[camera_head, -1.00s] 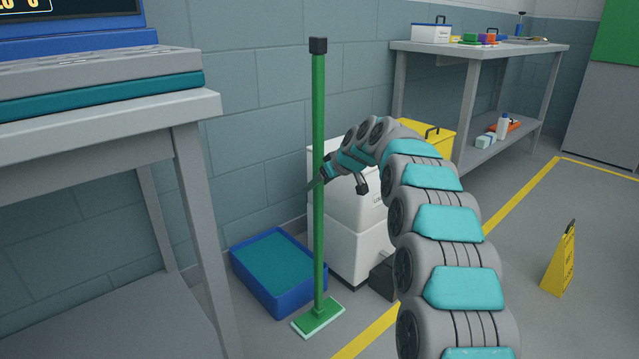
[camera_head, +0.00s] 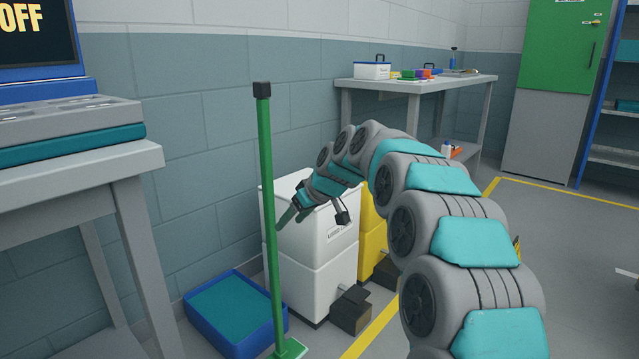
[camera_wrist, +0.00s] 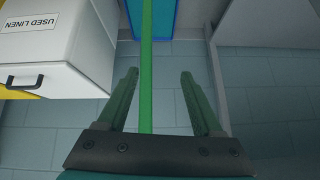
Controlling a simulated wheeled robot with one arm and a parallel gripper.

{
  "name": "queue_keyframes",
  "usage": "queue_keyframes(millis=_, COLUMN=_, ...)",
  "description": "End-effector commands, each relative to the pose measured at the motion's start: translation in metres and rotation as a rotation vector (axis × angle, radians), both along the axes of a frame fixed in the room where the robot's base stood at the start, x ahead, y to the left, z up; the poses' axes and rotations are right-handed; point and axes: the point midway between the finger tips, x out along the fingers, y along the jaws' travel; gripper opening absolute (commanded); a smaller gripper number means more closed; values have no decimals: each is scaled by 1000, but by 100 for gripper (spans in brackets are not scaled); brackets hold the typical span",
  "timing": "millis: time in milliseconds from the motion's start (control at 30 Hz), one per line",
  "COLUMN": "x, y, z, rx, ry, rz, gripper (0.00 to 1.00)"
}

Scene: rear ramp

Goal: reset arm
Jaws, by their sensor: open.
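My arm curves out from the lower right in the head view, and my gripper (camera_head: 311,218) is open at its end. It is in front of the white bin and just right of the upright green pole (camera_head: 266,180). In the wrist view, both fingers of my gripper (camera_wrist: 159,77) are spread with nothing clamped between them. The green pole (camera_wrist: 147,70) runs down the picture between the fingers; I cannot tell its depth from them. The pole's foot is partly cut off at the bottom of the head view.
A white bin (camera_head: 318,285) labelled "USED LINEN" in the wrist view (camera_wrist: 85,62) stands beside a yellow bin (camera_head: 371,240). A blue tray (camera_head: 196,322) lies left of the pole. A grey table (camera_head: 70,185) is at left, a workbench (camera_head: 440,84) behind. Open floor (camera_head: 575,240) lies at right.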

Motion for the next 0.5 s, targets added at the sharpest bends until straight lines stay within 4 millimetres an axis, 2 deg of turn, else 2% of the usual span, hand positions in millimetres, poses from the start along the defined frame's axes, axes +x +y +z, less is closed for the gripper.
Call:
queue_keyframes(millis=33, x=-20, y=-11, z=8, rx=-11, ry=34, rz=-19, gripper=67)
queue_keyframes(millis=167, x=-70, y=-37, z=10, rx=-43, ry=130, rz=-73, gripper=67)
queue_keyframes(millis=500, x=-211, y=-110, z=0, rx=-159, ry=359, rz=-252, gripper=67)
